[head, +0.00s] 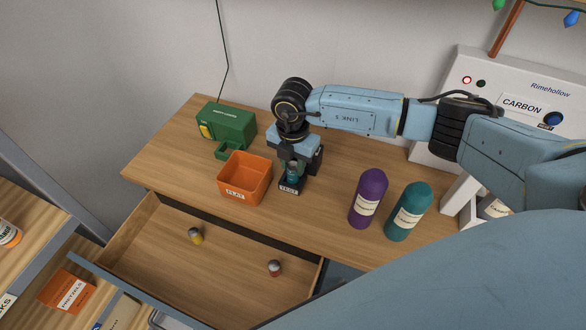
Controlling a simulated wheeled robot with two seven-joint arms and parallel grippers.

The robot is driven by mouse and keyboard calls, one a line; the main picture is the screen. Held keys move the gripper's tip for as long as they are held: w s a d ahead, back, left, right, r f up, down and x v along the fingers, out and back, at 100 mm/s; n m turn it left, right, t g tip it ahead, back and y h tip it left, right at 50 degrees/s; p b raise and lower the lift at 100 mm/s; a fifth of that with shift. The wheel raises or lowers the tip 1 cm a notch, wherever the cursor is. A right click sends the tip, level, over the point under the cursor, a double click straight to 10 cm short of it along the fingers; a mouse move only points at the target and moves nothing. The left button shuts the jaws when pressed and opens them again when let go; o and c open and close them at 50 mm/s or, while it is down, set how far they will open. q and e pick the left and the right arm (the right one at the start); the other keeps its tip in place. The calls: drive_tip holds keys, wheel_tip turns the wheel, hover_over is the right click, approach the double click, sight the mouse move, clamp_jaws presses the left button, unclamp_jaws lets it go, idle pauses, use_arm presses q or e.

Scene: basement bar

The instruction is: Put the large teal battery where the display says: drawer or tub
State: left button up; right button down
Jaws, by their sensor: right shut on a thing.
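My right gripper (293,164) points down over the desk and is shut on a teal battery (292,174), only partly visible between the fingers. The battery stands at a small dark tester (289,190) labelled TEST; I cannot tell whether it is fully seated. An orange tub (238,197) with a label that seems to read FLAT stands just left of the tester. The wooden drawer (150,262) below the desktop is open. I can read no result on any display. My left gripper is out of view.
A green box (232,128) stands behind the tub. A purple bottle (367,200) and a teal bottle (407,213) stand on the right. A white machine (483,78) marked CARBON, with one red light lit, is at the back right. Shelves with goods (68,290) are at the left.

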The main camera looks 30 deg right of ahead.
sight(293, 165)
wheel_tip(293, 165, up, 8)
drive_tip(key=shift+r+b, duration=0.1)
drive_tip(key=shift+b, duration=0.25)
